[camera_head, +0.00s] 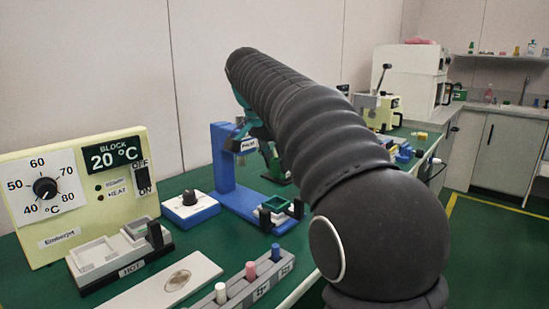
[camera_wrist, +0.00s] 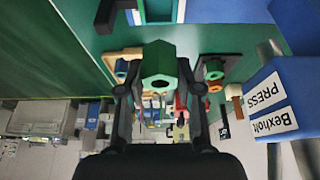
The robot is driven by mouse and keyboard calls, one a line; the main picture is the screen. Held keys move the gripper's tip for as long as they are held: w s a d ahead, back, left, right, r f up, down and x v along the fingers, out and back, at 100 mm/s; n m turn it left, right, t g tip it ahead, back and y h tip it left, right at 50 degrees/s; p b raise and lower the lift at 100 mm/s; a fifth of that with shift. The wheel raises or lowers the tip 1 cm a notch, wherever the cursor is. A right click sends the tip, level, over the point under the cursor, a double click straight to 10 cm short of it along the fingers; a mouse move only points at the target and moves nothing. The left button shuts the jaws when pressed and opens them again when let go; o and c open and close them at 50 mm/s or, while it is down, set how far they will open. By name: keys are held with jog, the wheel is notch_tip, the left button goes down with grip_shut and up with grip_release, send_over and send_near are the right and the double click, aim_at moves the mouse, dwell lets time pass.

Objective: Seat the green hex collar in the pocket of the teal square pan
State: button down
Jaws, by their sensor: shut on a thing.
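The green hex collar (camera_wrist: 159,66) is between the fingertips of my gripper (camera_wrist: 159,88) in the wrist view. The gripper is shut on it, with a finger at each side and the collar's hole showing. The teal square pan (camera_head: 277,203) sits on the foot of a blue press, beside a black block. It also shows cut off at the top edge of the wrist view (camera_wrist: 158,21), apart from the collar. My arm hides most of the gripper and the collar in the head view.
The blue press (camera_head: 224,165) stands close by the pan; its labelled side (camera_wrist: 278,100) is at the right in the wrist view. A knob box (camera_head: 190,212), a yellow heater block (camera_head: 75,190) and a rack of pegs (camera_head: 250,285) stand nearby on the green bench.

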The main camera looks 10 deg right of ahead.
jog(key=shift+s+a, duration=0.1)
jog(key=shift+f, duration=0.1)
jog(key=shift+f+b, duration=2)
jog(key=shift+f, duration=0.8)
jog(key=shift+f+b, duration=0.45)
jog(key=shift+f, duration=0.85)
dwell(0.6)
jog(key=c, duration=0.7)
grip_release()
jog(key=v, duration=1.2)
